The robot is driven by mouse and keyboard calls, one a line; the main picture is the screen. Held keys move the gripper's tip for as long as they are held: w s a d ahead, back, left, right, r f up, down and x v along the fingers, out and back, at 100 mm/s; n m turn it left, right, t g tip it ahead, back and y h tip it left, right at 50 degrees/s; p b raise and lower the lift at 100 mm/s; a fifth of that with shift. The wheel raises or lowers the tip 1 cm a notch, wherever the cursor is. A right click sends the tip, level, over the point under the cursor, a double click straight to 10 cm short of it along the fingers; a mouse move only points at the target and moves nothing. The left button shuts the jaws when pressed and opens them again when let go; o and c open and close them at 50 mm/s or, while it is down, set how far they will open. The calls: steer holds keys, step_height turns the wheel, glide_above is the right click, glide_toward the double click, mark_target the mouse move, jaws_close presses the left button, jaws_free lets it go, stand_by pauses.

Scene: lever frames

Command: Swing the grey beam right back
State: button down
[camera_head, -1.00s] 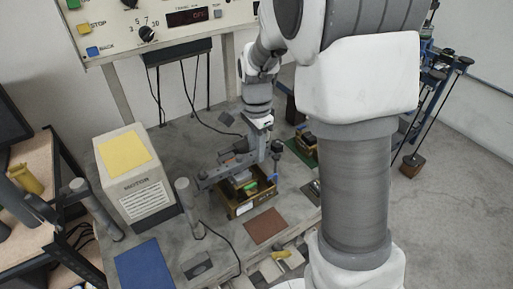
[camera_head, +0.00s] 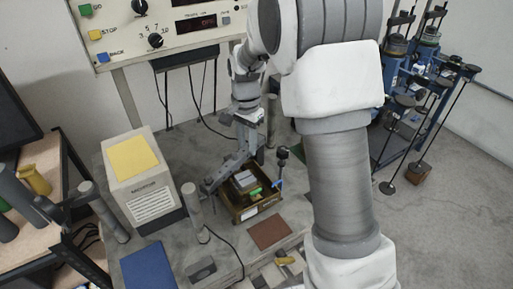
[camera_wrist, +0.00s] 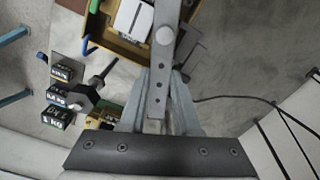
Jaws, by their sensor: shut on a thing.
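The grey beam (camera_head: 226,172) is a flat bar with a row of holes. In the head view it runs from near a grey upright post (camera_head: 194,210) back and right to my gripper (camera_head: 246,146). In the wrist view the beam (camera_wrist: 159,98) passes lengthwise between the fingers of my gripper (camera_wrist: 159,78), which is shut on it. A round bolt head (camera_wrist: 165,35) sits on the beam farther along. In the head view the arm partly hides the beam's gripped end.
Labelled weights (camera_wrist: 58,118) lie beside the tray. The motor box (camera_head: 150,205) is at left. A cable (camera_wrist: 240,99) lies on the bench.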

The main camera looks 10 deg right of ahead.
steer(key=w+a+n, duration=0.4)
steer(key=a, duration=0.1)
steer(key=shift+n+p, duration=0.4)
steer(key=w+a+n, duration=0.1)
steer(key=a+n, duration=0.5)
steer(key=a, duration=0.1)
steer(key=shift+w+a+p, duration=0.2)
steer(key=shift+a+p, duration=0.1)
steer(key=shift+p, duration=0.05)
steer(key=c, duration=0.6)
jaws_free()
steer(key=shift+r, duration=0.1)
step_height(320, 180, up, 17)
steer(key=shift+r, duration=0.15)
